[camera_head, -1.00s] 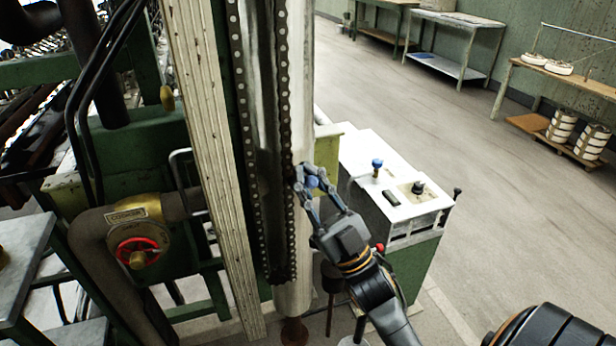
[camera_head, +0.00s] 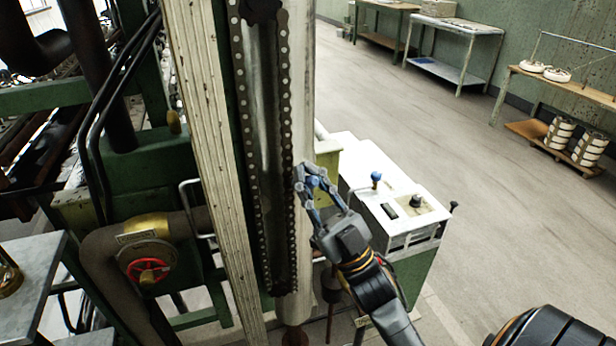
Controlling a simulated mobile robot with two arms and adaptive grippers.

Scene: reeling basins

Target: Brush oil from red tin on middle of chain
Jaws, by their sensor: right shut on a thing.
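The chain (camera_head: 286,130) hangs as a long dark loop on the upright machine column, with a toothed wheel at its top. My right gripper (camera_head: 310,178) is beside the right strand of the chain, about midway down it. It is shut on a small blue thing (camera_head: 313,181), perhaps the brush handle; the fingers hide most of it, and no bristles can be made out. I cannot tell whether it touches the chain. I cannot pick out the red tin. My left gripper is not in view.
A white-topped cabinet (camera_head: 400,207) with a blue knob stands right of the column. A pipe with a red valve wheel (camera_head: 148,270) and a grey table (camera_head: 30,275) are at the left. The floor on the right is open, with benches (camera_head: 447,45) along the wall.

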